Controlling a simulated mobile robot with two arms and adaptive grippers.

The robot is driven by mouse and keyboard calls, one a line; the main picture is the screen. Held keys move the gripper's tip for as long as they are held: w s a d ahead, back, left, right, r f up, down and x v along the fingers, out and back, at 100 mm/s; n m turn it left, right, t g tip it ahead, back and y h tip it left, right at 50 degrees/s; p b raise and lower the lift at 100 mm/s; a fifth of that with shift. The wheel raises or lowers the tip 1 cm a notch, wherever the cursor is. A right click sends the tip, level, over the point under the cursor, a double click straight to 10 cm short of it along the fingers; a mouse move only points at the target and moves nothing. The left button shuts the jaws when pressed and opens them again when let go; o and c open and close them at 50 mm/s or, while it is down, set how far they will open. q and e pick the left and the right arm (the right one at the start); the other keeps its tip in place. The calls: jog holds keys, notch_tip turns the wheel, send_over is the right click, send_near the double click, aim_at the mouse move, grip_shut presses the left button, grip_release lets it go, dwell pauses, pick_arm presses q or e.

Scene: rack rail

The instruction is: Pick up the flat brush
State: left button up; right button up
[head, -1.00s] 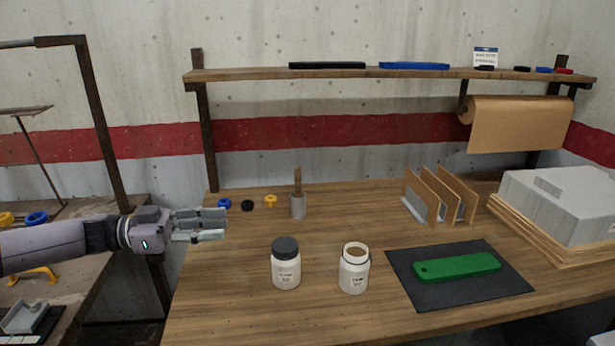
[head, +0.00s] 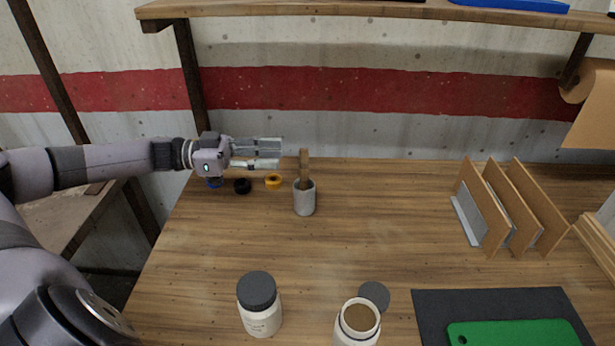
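The flat brush (head: 304,165) stands nearly upright in a grey cup (head: 304,200) on the wooden table. Only its wooden handle shows above the rim; its lower end is hidden in the cup. My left gripper (head: 281,153) comes in level from the left, its fingers pointing right at the brush handle. The fingers are apart with nothing between them. In the picture the tips end a little left of the handle and do not appear to touch it. My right gripper is not in view.
Blue, black and yellow (head: 273,181) rings lie under my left gripper. A lidded jar (head: 259,306) and an open jar (head: 357,324) stand in front, with a loose dark lid (head: 374,295). A panel rack (head: 497,208) and a dark mat (head: 433,303) are at right. The middle table is clear.

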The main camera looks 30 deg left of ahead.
aim_at(304, 175)
pick_arm(q)
notch_tip(304, 175, down, 5)
jog(key=shift+f, duration=0.1)
jog(key=x, duration=0.5)
jog(key=p+x, duration=0.1)
jog(key=x, duration=0.1)
jog(key=shift+w+d+r, duration=0.2)
jog(key=shift+r, duration=0.05)
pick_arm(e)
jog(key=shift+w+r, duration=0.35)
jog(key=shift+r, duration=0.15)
pick_arm(q)
jog(key=shift+c, duration=0.9)
grip_shut()
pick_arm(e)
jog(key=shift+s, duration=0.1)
